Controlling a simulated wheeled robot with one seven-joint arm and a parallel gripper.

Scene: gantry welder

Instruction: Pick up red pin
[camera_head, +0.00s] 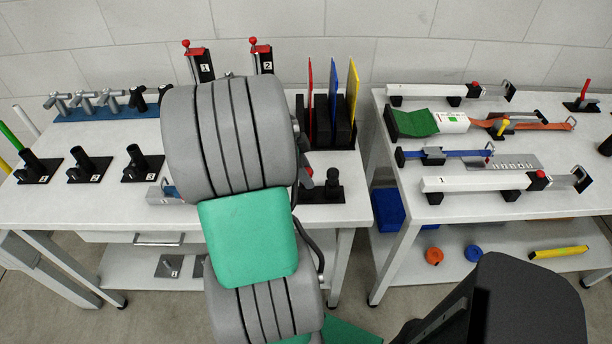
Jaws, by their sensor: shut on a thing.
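A short red rod (585,89), which looks like a red pin, stands tilted in a black base at the far right of the right table. A small red piece (308,171) also shows just right of my arm, near a black fixture; I cannot tell what it is. My grey and green arm fills the middle of the view and reaches over the left table. My gripper is hidden behind it, so its fingers and anything between them do not show.
The left table (80,208) carries numbered black holders (82,165), red-knobbed clamps (262,58) and a black rack with red, blue and yellow plates (352,90). The right table (395,208) holds white bars (490,184) and straps. A gap separates the tables.

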